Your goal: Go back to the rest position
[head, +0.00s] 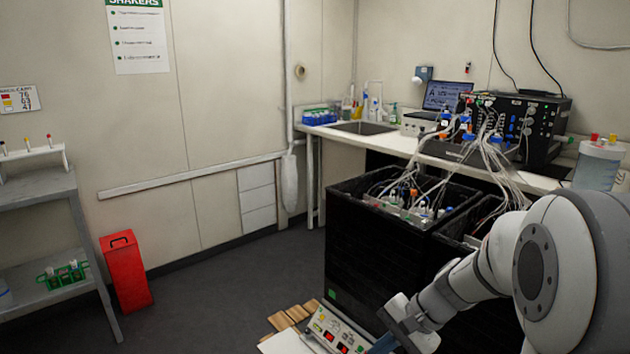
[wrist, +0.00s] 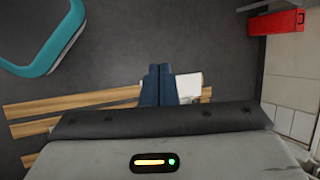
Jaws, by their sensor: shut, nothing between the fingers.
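My gripper shows in the wrist view (wrist: 159,72) as two dark blue fingers pressed together with nothing between them. Behind the fingers lies the dark grey floor, with wooden slats (wrist: 75,103) and a small white piece (wrist: 188,86) near them. In the head view my arm comes in from the lower right and bends down in front of the black bins. The gripper's end there is low at the bottom edge, beside a control box with red displays (head: 334,334), and its fingers are mostly cut off or hidden.
Black bins (head: 368,250) with bottles and tubes stand close behind my arm. A bench (head: 398,146) with a sink and black equipment (head: 530,118) is behind them. A red box (head: 126,275) and a grey shelf (head: 38,189) stand left. The middle floor (head: 235,285) is clear. A teal-rimmed object (wrist: 72,40) shows upper left in the wrist view.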

